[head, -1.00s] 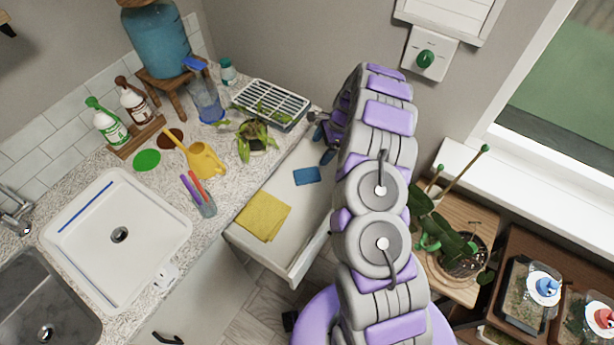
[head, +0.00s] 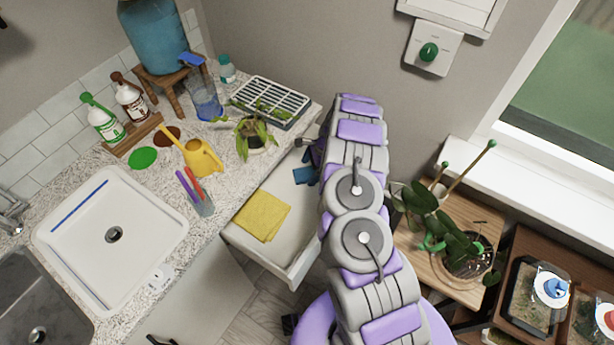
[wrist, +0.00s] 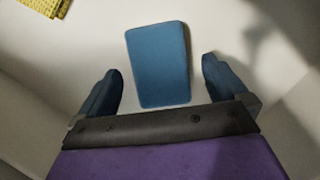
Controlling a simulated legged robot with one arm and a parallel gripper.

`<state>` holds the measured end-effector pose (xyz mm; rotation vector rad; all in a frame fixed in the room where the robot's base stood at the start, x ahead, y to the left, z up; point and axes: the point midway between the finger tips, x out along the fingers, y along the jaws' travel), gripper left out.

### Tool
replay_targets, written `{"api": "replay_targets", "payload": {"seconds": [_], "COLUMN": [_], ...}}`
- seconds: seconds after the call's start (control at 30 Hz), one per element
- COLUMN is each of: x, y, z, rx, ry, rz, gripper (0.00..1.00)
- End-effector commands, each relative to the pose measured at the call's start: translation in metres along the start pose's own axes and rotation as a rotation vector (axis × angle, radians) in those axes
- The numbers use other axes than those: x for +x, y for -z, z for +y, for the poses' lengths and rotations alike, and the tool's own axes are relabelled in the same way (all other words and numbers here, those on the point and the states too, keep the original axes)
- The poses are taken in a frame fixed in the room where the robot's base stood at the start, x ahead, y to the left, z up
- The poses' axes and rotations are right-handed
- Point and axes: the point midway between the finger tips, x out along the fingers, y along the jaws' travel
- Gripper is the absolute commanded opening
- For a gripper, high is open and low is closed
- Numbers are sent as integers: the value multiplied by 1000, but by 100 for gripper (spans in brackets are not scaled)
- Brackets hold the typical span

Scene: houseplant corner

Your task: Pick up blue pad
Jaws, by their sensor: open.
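The blue pad (wrist: 159,65) is a flat rectangle lying on the white bottom of the open drawer (head: 283,222). In the head view the pad (head: 304,175) is partly hidden by my arm. My gripper (wrist: 160,85) is open in the wrist view, one dark blue finger on each side of the pad's near half. The jaws look empty, with gaps between each finger and the pad. I cannot tell the height of the fingers above the drawer bottom. In the head view my gripper is mostly hidden behind my arm.
A yellow cloth (head: 262,215) lies in the drawer's near part. The drawer walls stand close around my gripper.

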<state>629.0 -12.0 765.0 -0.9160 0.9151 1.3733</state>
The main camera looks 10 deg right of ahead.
Motion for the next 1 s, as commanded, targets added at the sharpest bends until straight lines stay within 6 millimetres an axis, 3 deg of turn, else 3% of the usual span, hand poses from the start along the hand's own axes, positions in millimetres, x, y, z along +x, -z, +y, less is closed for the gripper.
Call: {"api": "replay_targets", "payload": {"seconds": [0.1,0.57,1.0], "x": [12,13,13], "y": [0,0,0], "z": [0,0,0], "rx": [0,-1,0], "ry": [-1,0,-1], "rz": [1,0,0], "gripper": [100,100,59]}}
